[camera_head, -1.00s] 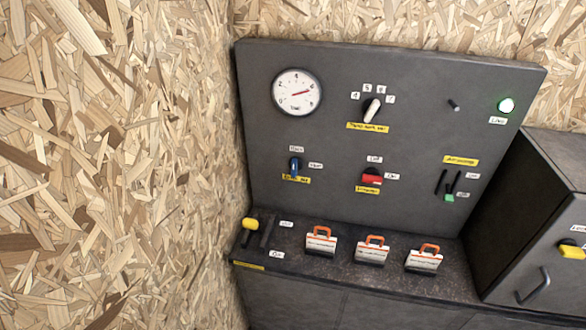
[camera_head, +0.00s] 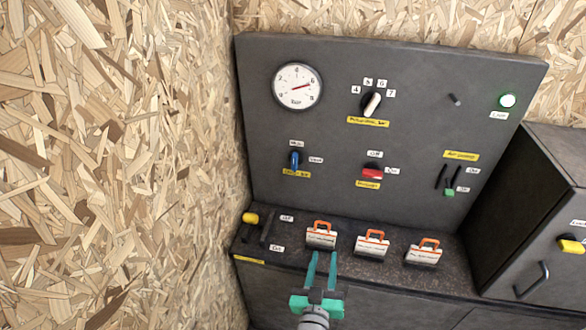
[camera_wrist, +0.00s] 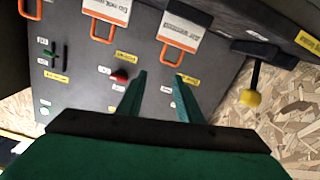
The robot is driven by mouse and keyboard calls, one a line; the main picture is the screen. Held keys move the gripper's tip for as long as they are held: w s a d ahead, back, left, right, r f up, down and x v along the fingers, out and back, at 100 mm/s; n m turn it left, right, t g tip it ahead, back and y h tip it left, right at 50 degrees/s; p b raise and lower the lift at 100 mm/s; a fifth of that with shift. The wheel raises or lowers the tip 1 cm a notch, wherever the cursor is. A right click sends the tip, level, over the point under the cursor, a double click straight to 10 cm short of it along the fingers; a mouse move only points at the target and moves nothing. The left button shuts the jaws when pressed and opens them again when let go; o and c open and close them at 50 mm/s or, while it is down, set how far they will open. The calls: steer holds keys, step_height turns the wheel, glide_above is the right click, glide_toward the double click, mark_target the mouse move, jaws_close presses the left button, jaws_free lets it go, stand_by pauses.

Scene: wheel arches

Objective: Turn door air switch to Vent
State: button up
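The door air switch is a small blue knob (camera_head: 295,160) at the lower left of the grey upright panel. It stands upright, with a white label above it, a "Vent" label (camera_head: 316,160) to its right and a yellow label below. My green gripper (camera_head: 324,254) is in the head view, below and slightly right of the knob, apart from it and in front of the ledge. Its two fingers are spread with nothing between them. In the wrist view my gripper (camera_wrist: 158,75) is also open toward the panel, which appears upside down; I cannot make out the blue knob there.
Tags with orange shackles (camera_head: 321,236) stand along the ledge near my fingertips. A yellow-handled lever (camera_head: 250,218) is at the ledge's left end. A red knob (camera_head: 372,173) is right of the blue one. A chipboard wall (camera_head: 130,160) closes the left side; a dark cabinet (camera_head: 530,220) stands right.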

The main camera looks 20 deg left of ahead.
steer(key=w+a+r, duration=0.6)
steer(key=a, duration=0.1)
steer(key=m, duration=0.2)
glide_toward(294, 161)
steer(key=shift+t, duration=0.3)
steer(key=x, duration=0.8)
steer(key=shift+a+f, duration=0.2)
steer(key=shift+w, duration=0.65)
steer(key=shift+s, duration=0.1)
jaws_close()
